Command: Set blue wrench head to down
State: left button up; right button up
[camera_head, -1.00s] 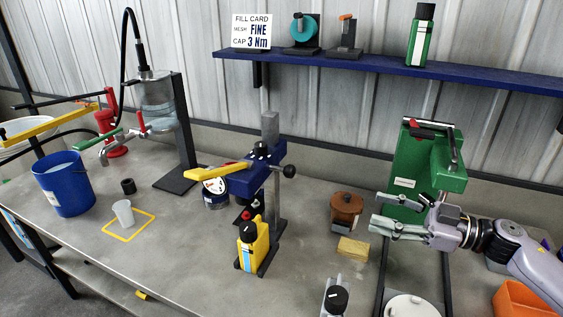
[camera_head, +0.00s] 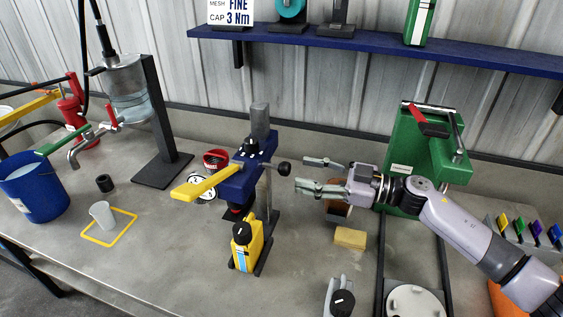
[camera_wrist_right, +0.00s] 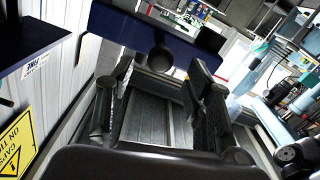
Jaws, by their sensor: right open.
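The blue wrench head (camera_head: 234,186) sits on a grey upright post with a yellow lever pointing left and a black round knob (camera_head: 284,169) on its right side. It stands raised above a yellow bottle (camera_head: 246,245). My right gripper (camera_head: 302,174) is open, just right of the knob and pointing left at it, with a small gap between them. In the right wrist view, the blue head (camera_wrist_right: 150,28) is ahead and its dark knob (camera_wrist_right: 160,59) appears between the open fingers (camera_wrist_right: 160,70). My left gripper is not in view.
A green press (camera_head: 412,160) stands behind my right arm. A brown pot (camera_head: 338,210) and a tan block (camera_head: 350,238) are below the gripper. A white and red dial tool (camera_head: 201,187) lies behind the lever. A clear cup (camera_head: 102,215) stands at left.

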aim_at(282, 166)
jog(key=p+x, duration=0.1)
jog(key=x, duration=0.4)
jog(key=shift+w+a+r, duration=0.1)
jog(key=shift+a+r, duration=0.05)
jog(key=shift+a, duration=0.2)
jog(key=shift+w+a, duration=0.15)
jog(key=shift+a, duration=0.25)
grip_shut()
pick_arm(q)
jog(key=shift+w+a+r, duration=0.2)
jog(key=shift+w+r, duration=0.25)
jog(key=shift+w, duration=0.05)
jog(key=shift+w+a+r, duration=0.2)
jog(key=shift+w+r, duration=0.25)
pick_arm(e)
jog(key=shift+f, duration=0.2)
